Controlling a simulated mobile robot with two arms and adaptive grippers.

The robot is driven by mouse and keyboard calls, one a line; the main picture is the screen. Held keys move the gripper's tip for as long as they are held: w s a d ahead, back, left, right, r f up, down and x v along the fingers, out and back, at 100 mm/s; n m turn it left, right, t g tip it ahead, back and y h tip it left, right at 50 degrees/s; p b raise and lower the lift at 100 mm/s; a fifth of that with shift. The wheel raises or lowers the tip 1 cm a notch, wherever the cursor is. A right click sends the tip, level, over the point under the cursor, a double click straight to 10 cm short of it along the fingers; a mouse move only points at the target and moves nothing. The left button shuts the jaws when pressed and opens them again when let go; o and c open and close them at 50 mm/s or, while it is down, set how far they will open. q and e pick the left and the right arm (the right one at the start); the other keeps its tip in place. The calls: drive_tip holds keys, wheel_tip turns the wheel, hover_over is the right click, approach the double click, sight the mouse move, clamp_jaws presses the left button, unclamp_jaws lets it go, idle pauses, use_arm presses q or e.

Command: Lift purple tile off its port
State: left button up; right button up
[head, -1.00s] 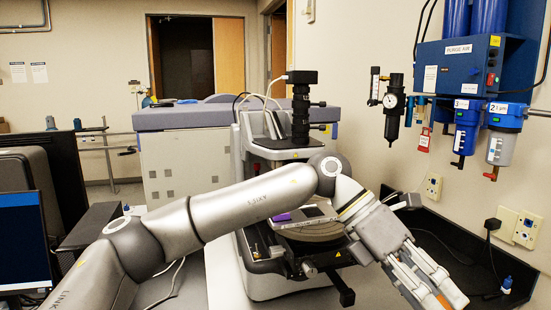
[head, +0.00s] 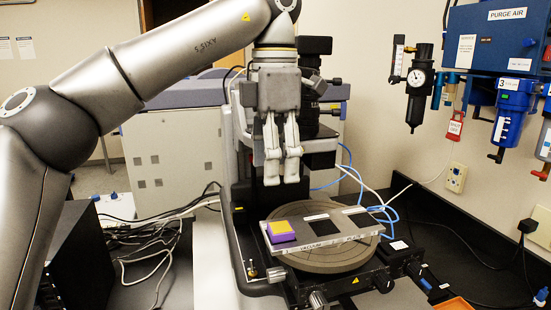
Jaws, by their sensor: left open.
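The purple tile (head: 282,237), with a yellow top face, lies flat at the left end of a grey plate (head: 305,250). Whatever is under the tile is hidden. My left gripper (head: 281,181) points straight down with open, empty fingers. In the picture it hangs above the tile, clear of it. My right gripper is not in view.
The profiler's dark column and camera (head: 317,90) stand close behind my left gripper. Knobs (head: 319,299) stick out at the stage front. Blue tubing (head: 385,215) and cables lie at the right. An orange tray edge (head: 455,303) shows at lower right.

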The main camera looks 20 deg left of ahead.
sight(274, 228)
use_arm(q)
drive_tip(key=s+f, duration=0.1)
drive_tip(key=s, duration=0.1)
drive_tip(key=shift+s+d+f, duration=0.3)
drive_tip(key=shift+d+f, duration=0.05)
wheel_tip(274, 228, down, 3)
drive_tip(key=shift+p, duration=0.4)
drive_tip(key=f, duration=0.1)
drive_tip(key=w+f, duration=0.1)
drive_tip(key=f, duration=0.1)
drive_tip(key=shift+a+p, duration=0.15)
drive_tip(key=shift+p, duration=0.15)
drive_tip(key=shift+f, duration=0.85)
drive_tip(key=shift+s+f, duration=0.15)
drive_tip(key=shift+s, duration=0.05)
drive_tip(key=shift+f, duration=0.15)
drive_tip(key=shift+w, duration=0.1)
drive_tip(key=shift+c, duration=1.9)
drive_tip(key=c, duration=0.7)
drive_tip(key=shift+o, duration=1.4)
clamp_jaws()
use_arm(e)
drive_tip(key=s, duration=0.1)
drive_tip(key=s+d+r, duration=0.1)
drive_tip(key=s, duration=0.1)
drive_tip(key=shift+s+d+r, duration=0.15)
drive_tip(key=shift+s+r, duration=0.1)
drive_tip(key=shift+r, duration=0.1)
